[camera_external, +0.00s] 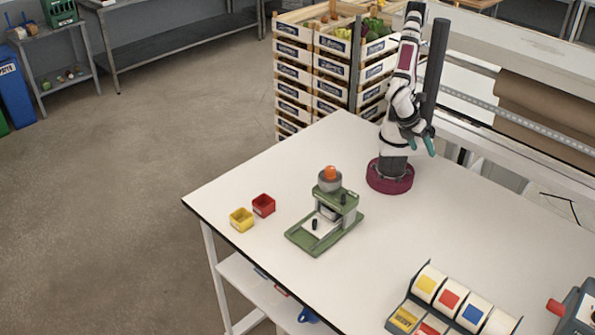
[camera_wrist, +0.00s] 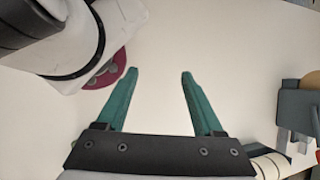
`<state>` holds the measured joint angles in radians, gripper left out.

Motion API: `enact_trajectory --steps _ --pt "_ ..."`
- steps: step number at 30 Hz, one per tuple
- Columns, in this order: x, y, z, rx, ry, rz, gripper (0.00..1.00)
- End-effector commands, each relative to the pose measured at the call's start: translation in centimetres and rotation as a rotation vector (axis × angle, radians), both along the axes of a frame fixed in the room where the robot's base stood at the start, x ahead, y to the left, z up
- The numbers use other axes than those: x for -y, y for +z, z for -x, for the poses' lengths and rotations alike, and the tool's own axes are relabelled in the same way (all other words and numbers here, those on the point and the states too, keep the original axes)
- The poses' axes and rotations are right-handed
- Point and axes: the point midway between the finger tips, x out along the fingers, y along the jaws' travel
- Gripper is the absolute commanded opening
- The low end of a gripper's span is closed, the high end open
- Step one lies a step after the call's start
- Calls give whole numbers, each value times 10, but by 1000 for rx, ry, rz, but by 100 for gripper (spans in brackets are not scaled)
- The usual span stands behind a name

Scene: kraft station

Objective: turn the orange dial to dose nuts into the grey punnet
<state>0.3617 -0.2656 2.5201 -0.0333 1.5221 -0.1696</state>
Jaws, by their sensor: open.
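My gripper (camera_external: 421,142) is open and empty, held above the white table near my base. In the wrist view its two teal fingers (camera_wrist: 158,73) stand wide apart with only bare tabletop between them. An orange round piece (camera_external: 329,172) sits on top of a green bench device (camera_external: 346,217), left of my gripper and well apart from it. I cannot tell for certain that this piece is the dial. I cannot make out a grey punnet in either view.
A red box (camera_external: 263,205) and a yellow box (camera_external: 241,219) stand left of the green device. Drums with coloured squares (camera_external: 450,299) stand at the front. A grey device with a red knob (camera_external: 555,306) is at right. Stacked crates (camera_external: 293,75) rise behind the table.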

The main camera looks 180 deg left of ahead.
Motion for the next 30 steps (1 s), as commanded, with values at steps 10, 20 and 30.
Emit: enact_trajectory --steps 10,20,30 --pt "28 3 -5 24 -20 132 69" --pt "71 0 -24 -156 -471 -167 69" --pt "232 -23 5 -2 -1428 -945 69"
